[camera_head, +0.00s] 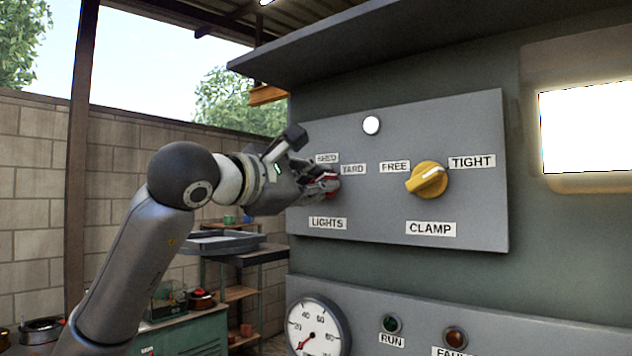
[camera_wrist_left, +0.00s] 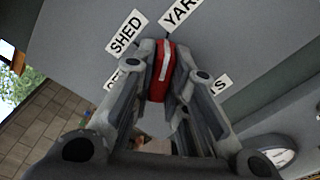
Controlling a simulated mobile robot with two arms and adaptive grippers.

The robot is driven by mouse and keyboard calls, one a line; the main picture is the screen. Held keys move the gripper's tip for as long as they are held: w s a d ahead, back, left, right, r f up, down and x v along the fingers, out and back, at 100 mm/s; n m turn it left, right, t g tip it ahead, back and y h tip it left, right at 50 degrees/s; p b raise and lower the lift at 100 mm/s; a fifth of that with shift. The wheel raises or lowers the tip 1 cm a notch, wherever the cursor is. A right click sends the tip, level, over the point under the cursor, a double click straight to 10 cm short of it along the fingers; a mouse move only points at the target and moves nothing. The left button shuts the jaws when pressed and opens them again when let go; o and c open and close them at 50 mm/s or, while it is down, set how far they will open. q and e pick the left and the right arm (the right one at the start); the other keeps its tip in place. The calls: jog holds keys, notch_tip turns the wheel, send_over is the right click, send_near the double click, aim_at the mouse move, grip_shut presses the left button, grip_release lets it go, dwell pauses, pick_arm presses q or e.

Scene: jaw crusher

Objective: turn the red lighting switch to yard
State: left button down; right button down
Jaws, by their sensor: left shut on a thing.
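The red lighting switch (camera_head: 333,184) is on the grey panel above the LIGHTS label (camera_head: 327,223), mostly hidden behind my left gripper (camera_head: 322,184). In the left wrist view, the red switch (camera_wrist_left: 160,70) sits between the two fingers of my left gripper (camera_wrist_left: 163,85), which is shut on it. The white stripe on the switch points up in that view, towards the dark tick by the YARD label (camera_wrist_left: 180,12). The SHED label (camera_wrist_left: 123,32) is to the left of it. Another label farther left is mostly hidden by a finger. My right gripper is in neither view.
The yellow CLAMP knob (camera_head: 427,179) is on the same panel, to the right of the switch. A white round lamp (camera_head: 371,125) is above. A gauge (camera_head: 318,327) and the RUN lamp (camera_head: 392,323) are below. A workbench (camera_head: 185,330) and shelves stand behind my arm.

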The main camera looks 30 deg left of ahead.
pick_arm(q)
jog(key=shift+d+f, duration=0.1)
jog(key=shift+f, duration=0.15)
jog(key=c, duration=1.8)
grip_release()
jog(key=shift+c, duration=0.2)
jog(key=o, duration=0.4)
jog(key=shift+s+r, duration=0.2)
jog(key=s+a, duration=0.1)
jog(key=s, duration=1.1)
